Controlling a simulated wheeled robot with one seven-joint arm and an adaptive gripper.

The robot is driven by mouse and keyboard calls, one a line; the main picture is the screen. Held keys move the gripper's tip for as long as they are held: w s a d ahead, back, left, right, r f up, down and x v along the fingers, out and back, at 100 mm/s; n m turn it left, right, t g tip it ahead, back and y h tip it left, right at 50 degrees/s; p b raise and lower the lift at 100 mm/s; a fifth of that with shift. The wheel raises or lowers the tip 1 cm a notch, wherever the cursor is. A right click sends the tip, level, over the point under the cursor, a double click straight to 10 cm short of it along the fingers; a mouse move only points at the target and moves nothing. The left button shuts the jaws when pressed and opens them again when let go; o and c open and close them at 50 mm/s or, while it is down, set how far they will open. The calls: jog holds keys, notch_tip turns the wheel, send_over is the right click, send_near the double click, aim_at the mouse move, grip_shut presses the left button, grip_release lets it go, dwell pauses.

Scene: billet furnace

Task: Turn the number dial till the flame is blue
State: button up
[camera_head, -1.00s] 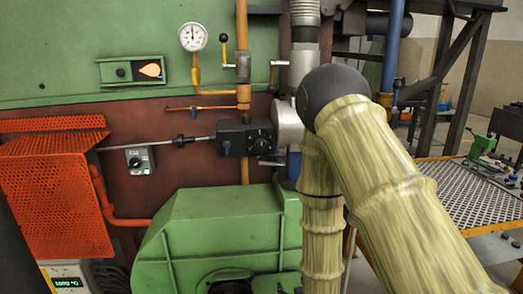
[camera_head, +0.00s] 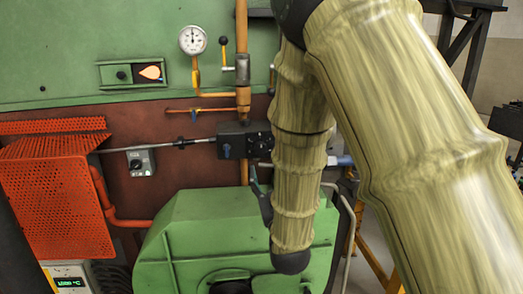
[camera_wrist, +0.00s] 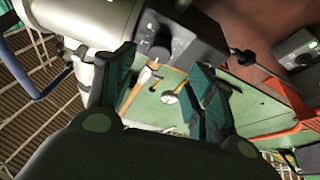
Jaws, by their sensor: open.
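A black control box (camera_head: 240,140) sits on the pipework in front of the red furnace wall, with a round dial (camera_head: 262,143) on its right part and a blue lever at its left. Markings are too small to read. The flame (camera_head: 149,72) in the sight window is orange. In the wrist view the black box (camera_wrist: 200,45) and its dark knob (camera_wrist: 160,52) lie just beyond my gripper (camera_wrist: 160,65), whose jaws are apart and empty. In the head view my gripper (camera_head: 262,200) is mostly hidden behind my arm, below and right of the box.
A grey switch box (camera_head: 140,162) with a knob is left of the black box, under a metal rod (camera_head: 175,143). A green blower housing (camera_head: 210,235) lies below. An orange mesh guard (camera_head: 55,185) stands left. A pressure gauge (camera_head: 193,39) and yellow pipes are above.

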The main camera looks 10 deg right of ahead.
aim_at(262, 151)
jog(key=p+x, duration=0.3)
jog(key=x, duration=0.5)
jog(key=shift+w+r, duration=0.1)
jog(key=shift+w, duration=0.25)
jog(key=shift+c, duration=0.3)
jog(key=c, duration=1)
